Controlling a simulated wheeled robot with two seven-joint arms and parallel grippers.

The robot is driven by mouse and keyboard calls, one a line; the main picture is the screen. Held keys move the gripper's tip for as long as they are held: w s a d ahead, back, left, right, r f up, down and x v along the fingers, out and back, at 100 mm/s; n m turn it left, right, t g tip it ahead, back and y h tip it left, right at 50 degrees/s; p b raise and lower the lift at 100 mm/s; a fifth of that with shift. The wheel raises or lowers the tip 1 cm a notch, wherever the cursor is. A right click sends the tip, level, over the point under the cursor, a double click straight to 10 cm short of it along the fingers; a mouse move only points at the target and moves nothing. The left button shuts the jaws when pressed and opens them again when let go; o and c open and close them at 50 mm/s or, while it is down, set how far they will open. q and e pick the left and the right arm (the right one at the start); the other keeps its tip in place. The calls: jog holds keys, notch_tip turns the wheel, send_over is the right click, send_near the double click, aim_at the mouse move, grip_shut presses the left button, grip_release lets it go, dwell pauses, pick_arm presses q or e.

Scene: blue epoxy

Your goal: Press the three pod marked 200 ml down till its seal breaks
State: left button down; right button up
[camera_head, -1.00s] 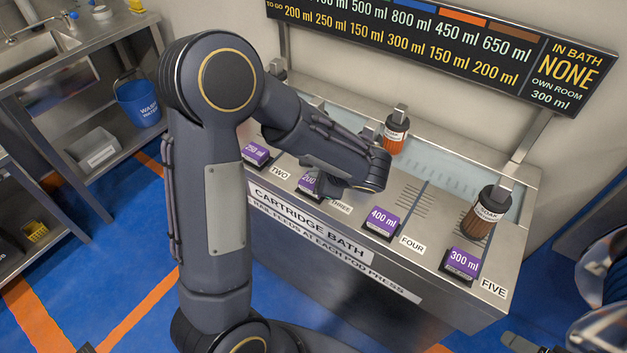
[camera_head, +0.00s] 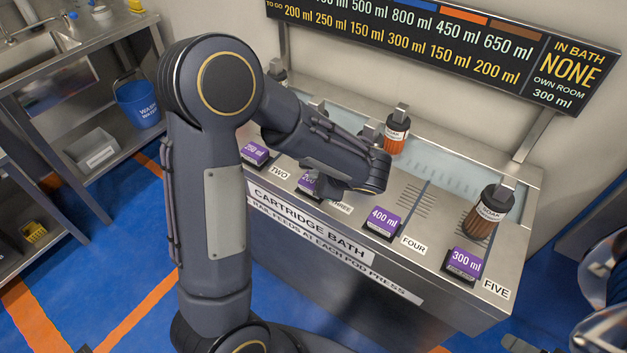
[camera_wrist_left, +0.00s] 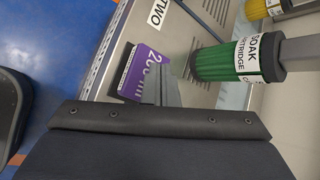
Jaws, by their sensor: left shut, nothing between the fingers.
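The purple 200 ml pod (camera_head: 305,184) sits on the sloped front of the steel cartridge bath, by the label THREE. My left arm hides part of it in the head view. It also shows in the left wrist view (camera_wrist_left: 146,66), with its 200 ml marking sideways. My left gripper (camera_wrist_left: 170,82) is shut and empty, its fingertips right at the pod's edge. I cannot tell whether they touch it. In the head view my left gripper (camera_head: 335,186) is seen from above, over the pod. Whether the seal is whole is not visible.
Other pods stand along the same bath front: 250 ml (camera_head: 255,153), 400 ml (camera_head: 382,221) and 300 ml (camera_head: 464,263). Soak cartridges stand behind, one green (camera_wrist_left: 240,58) close to my left fingers, one orange (camera_head: 396,135), one brown (camera_head: 487,212). A menu board (camera_head: 440,45) hangs above.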

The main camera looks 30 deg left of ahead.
pick_arm(q)
jog(key=shift+f+b, duration=0.7)
jog(key=shift+f, duration=0.05)
dwell(0.4)
jog(key=shift+r, duration=0.15)
jog(key=shift+r+p, duration=0.8)
jog(key=shift+r, duration=0.25)
jog(key=shift+r+p, duration=1.8)
jog(key=shift+r, duration=0.7)
